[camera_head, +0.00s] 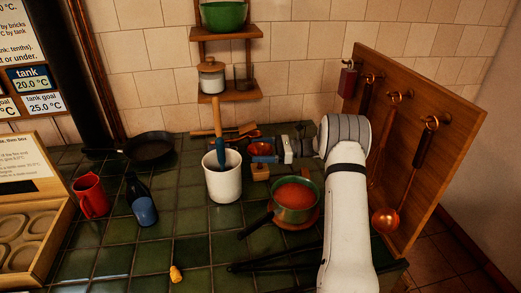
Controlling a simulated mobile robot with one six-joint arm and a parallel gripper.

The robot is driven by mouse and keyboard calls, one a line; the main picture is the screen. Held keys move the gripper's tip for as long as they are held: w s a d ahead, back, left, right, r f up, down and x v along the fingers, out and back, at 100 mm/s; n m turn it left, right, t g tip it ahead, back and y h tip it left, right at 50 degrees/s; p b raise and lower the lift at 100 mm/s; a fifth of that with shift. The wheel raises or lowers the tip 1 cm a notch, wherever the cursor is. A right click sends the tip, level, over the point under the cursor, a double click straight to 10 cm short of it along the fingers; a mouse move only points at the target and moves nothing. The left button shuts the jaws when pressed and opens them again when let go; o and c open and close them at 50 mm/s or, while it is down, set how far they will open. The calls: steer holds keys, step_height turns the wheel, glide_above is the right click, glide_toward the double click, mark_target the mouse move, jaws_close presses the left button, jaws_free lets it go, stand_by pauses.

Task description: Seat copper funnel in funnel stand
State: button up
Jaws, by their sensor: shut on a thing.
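My gripper (264,153) is at the end of my white arm, which reaches in from the lower right and bends left at the wrist. It is small in the picture, behind the pot and right of the white crock. A copper-coloured piece, seemingly the copper funnel (261,148), shows between the blue-grey jaws, which are shut on it. I cannot tell its tilt or its height above the tiles. A small wooden block (260,171) shows just below the gripper; I cannot tell whether it is part of the funnel stand.
A white crock (222,181) with a blue-handled tool stands left of the gripper. A green pot (295,198) of red contents stands in front. A dark bottle (141,200), red mug (91,195) and black pan (149,147) are left. A ladle rack (425,110) stands right.

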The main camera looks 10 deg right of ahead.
steer(key=shift+f+b, duration=0.8)
steer(key=shift+f, duration=0.9)
steer(key=o, duration=1.1)
steer(key=shift+r, duration=0.15)
step_height(320, 180, up, 10)
